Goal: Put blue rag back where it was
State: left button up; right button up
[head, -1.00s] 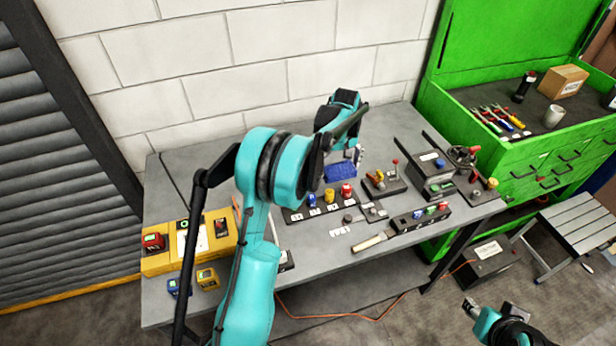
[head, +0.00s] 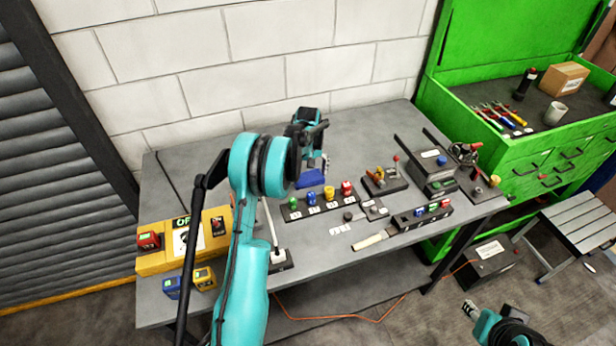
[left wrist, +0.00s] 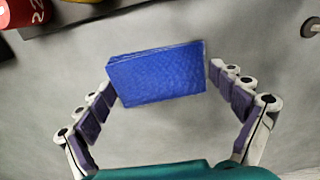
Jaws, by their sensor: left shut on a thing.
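The blue rag (head: 310,178), a folded flat block, is at the back middle of the grey workbench (head: 215,165) in the head view. It also shows in the left wrist view (left wrist: 157,75), where it spans the space between the fingertips. My left gripper (head: 320,165) is shut on the rag by its two ends. Whether the rag touches the bench top I cannot tell. My right gripper (head: 470,309) is at the lower right, away from the bench; its jaws are too small to read.
A black strip with several coloured knobs (head: 320,203) lies just in front of the rag. A yellow control box (head: 185,242) is at the bench's left. Devices, including a black box (head: 428,172), crowd the right. Bench top behind and left of the rag is bare.

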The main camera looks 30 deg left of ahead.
pick_arm(q)
jog(key=shift+r, duration=0.1)
jog(key=shift+s, duration=0.1)
jog(key=o, duration=0.9)
jog(key=shift+f, duration=0.2)
